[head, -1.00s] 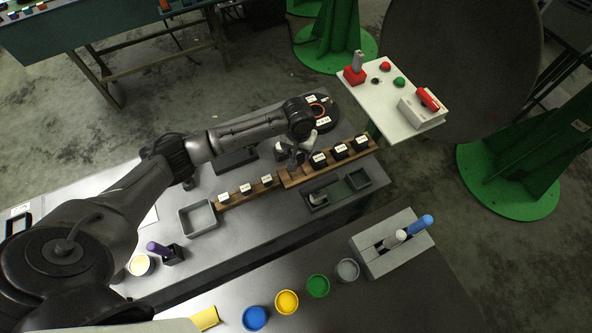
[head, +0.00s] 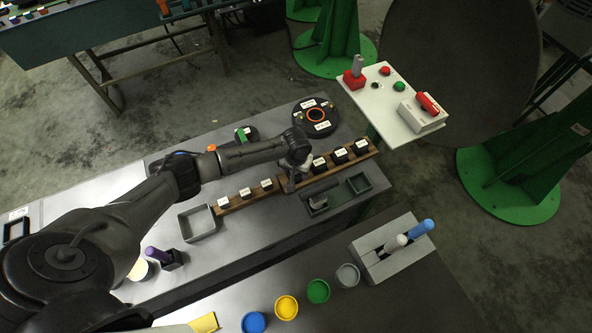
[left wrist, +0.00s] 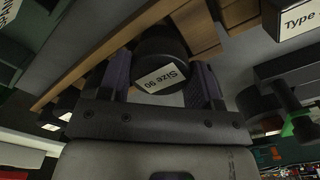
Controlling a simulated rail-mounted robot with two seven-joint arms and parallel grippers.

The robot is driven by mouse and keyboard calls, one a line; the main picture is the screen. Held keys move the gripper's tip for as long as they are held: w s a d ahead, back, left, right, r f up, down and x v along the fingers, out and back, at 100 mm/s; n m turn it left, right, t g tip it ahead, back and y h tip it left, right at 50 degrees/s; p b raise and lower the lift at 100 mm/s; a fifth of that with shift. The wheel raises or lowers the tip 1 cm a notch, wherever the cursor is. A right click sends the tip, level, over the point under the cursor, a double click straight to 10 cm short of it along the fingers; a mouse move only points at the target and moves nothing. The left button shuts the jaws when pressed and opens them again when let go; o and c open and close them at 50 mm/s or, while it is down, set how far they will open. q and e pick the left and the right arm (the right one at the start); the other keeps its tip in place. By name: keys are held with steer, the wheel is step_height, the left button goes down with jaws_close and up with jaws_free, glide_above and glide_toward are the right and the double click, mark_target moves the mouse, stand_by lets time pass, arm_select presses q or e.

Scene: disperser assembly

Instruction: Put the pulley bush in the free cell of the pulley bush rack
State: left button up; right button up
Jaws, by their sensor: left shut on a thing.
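My left gripper (head: 291,184) is over the near-left end of the taller section of the wooden rack (head: 376,150). In the left wrist view, my left gripper (left wrist: 163,80) is shut on the pulley bush (left wrist: 158,48), a black round piece with a white "Size 90" label. The bush is at the wooden rack (left wrist: 108,43); I cannot tell whether it is seated or just above. Several black labelled bushes (head: 340,155) stand along the taller section, right of the gripper. The cell under the gripper is hidden. My right gripper is not in view.
A lower wooden strip with small labelled pieces (head: 246,193) runs left from the rack.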

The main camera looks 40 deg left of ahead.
arm_select(q)
steer(key=shift+f, duration=0.3)
steer(key=o, duration=1.3)
steer(key=shift+o, duration=0.2)
step_height(320, 180, up, 13)
steer(key=shift+f+p, duration=0.2)
steer(key=shift+p, duration=0.2)
steer(key=shift+w, duration=0.1)
